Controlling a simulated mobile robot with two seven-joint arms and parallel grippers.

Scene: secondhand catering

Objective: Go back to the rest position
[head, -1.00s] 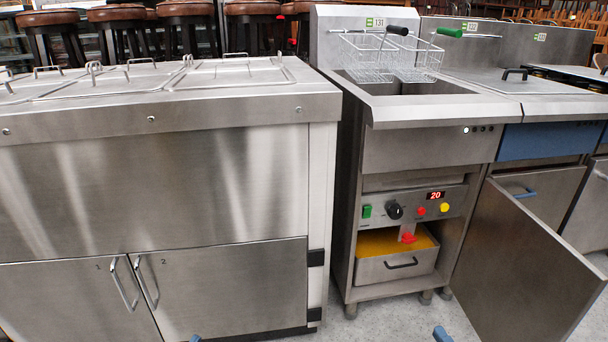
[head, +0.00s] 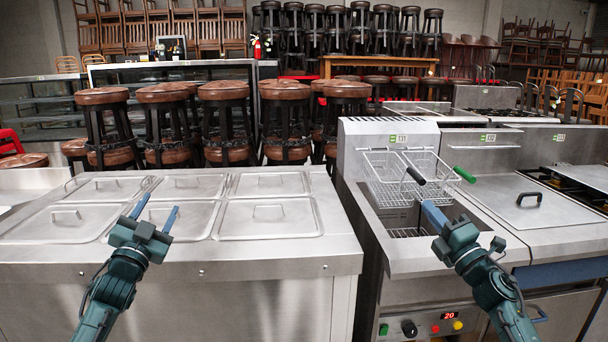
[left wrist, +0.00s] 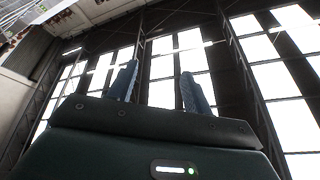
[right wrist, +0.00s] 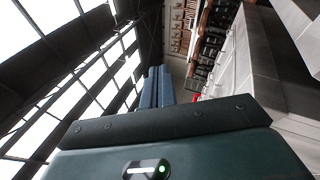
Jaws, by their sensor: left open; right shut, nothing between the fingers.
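My left gripper (head: 154,216) is raised in front of the steel counter with lidded pans in the head view. Its two blue fingers are apart and empty, and they point up at the ceiling in the left wrist view (left wrist: 158,86). My right gripper (head: 430,212) is raised in front of the fryer in the head view. Its blue fingers are together with nothing between them, as the right wrist view (right wrist: 157,88) shows. From the head, its fingertips overlap the fryer's opening; I cannot tell the gap.
The lidded counter (head: 240,254) is on the left. The fryer (head: 405,260) is on the right, with wire baskets (head: 385,172) over its well and a lit red display below. Brown stools (head: 287,92) stand behind.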

